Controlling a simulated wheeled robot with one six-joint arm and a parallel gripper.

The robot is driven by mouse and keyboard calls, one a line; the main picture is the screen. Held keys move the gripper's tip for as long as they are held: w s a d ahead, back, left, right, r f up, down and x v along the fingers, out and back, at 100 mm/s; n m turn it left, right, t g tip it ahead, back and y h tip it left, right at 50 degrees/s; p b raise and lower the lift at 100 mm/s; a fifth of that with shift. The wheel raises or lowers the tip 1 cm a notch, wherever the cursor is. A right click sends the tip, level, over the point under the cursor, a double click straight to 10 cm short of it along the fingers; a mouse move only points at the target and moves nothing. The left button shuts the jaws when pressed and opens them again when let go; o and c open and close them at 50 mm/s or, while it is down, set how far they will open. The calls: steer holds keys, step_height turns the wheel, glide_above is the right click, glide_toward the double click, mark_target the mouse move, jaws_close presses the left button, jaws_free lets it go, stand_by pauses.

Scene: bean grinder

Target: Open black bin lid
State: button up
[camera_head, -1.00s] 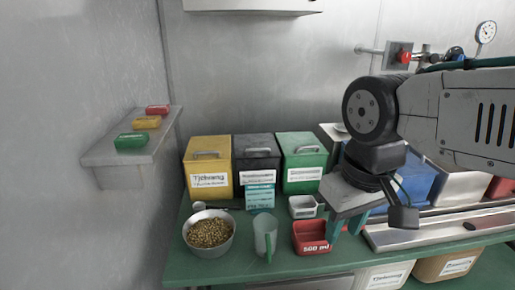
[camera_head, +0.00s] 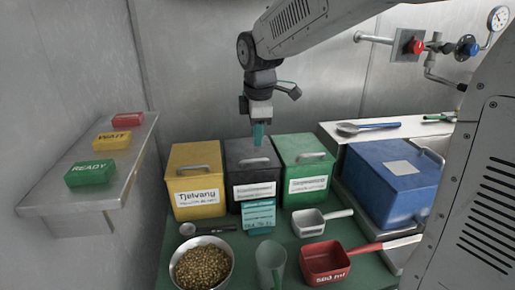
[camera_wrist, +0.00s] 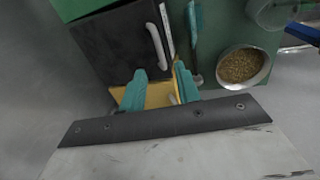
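The black bin (camera_head: 252,180) stands between the yellow bin (camera_head: 196,185) and the green bin (camera_head: 304,172). Its lid is shut, with a grey bar handle (camera_head: 254,161) on top. In the wrist view the black lid (camera_wrist: 112,48) fills the upper left, with its handle (camera_wrist: 157,46) near the right edge. My gripper (camera_head: 258,134) points down above the rear of the black bin. Its teal fingers are apart and empty in the wrist view (camera_wrist: 160,90), with part of the yellow bin showing between and beyond them. Nothing shows the fingers touching the handle.
A bowl of beans (camera_head: 202,263), a clear jug (camera_head: 270,262), a red scoop (camera_head: 327,261) and a white scoop (camera_head: 309,222) stand in front. A teal label card (camera_head: 259,217) stands before the black bin. A blue bin (camera_head: 393,180) is at right; a shelf (camera_head: 60,195) is at left.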

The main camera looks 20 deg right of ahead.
mark_target(259, 160)
steer(key=shift+n, duration=0.3)
steer(key=shift+w+d+f, duration=0.2)
steer(key=shift+w+f, duration=0.05)
steer(key=shift+f, duration=1.05)
steer(key=shift+w+d+f, duration=0.2)
steer(key=shift+w+f, duration=0.05)
steer(key=shift+f, duration=1.05)
steer(key=shift+w+d+f, duration=0.2)
steer(key=shift+w+f, duration=0.05)
steer(key=shift+f, duration=1.05)
steer(key=shift+c, duration=0.3)
